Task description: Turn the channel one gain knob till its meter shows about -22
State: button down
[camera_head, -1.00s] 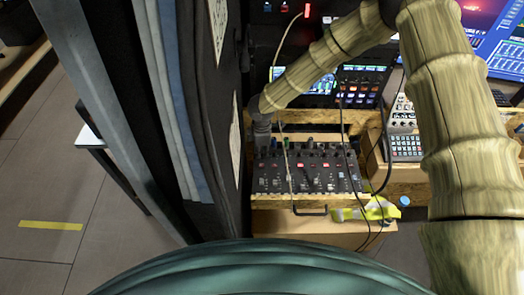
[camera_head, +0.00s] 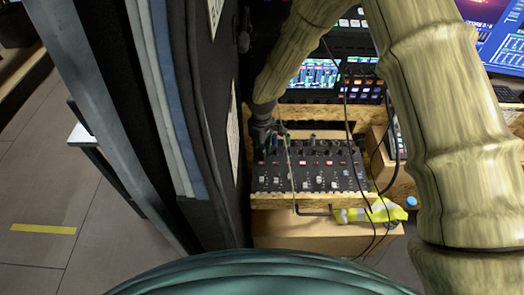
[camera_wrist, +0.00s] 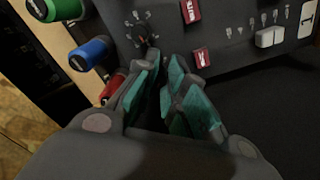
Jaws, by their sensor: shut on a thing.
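The black mixer (camera_head: 318,181) stands on a wooden shelf in the head view, with rows of small knobs and red and white buttons. My gripper (camera_head: 272,136) is at its back left corner. In the wrist view my gripper (camera_wrist: 155,70) has its teal-padded fingers at the panel, shut on a small dark knob (camera_wrist: 145,38) that the fingertips mostly hide. I cannot read the knob's label or setting. A screen (camera_head: 311,73) behind the mixer shows coloured bars, too small to read any meter value.
Blue (camera_wrist: 90,50), green and red plugs stand close left of my fingers. Red buttons (camera_wrist: 191,11) sit to the right. Cables hang across the mixer's front. A dark padded wall (camera_head: 215,150) is close on the left. A yellow-green item (camera_head: 378,211) lies below right.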

jog(key=m+b, duration=0.1)
jog(key=m, duration=0.4)
jog(key=shift+m+b, duration=0.3)
jog(key=m, duration=0.5)
jog(key=shift+m+b, duration=0.3)
jog(key=shift+b, duration=0.1)
jog(key=c, duration=1.4)
grip_release()
jog(key=shift+c, duration=0.2)
notch_tip(320, 180, up, 12)
jog(key=shift+s+d+m, duration=0.1)
jog(key=shift+m, duration=0.2)
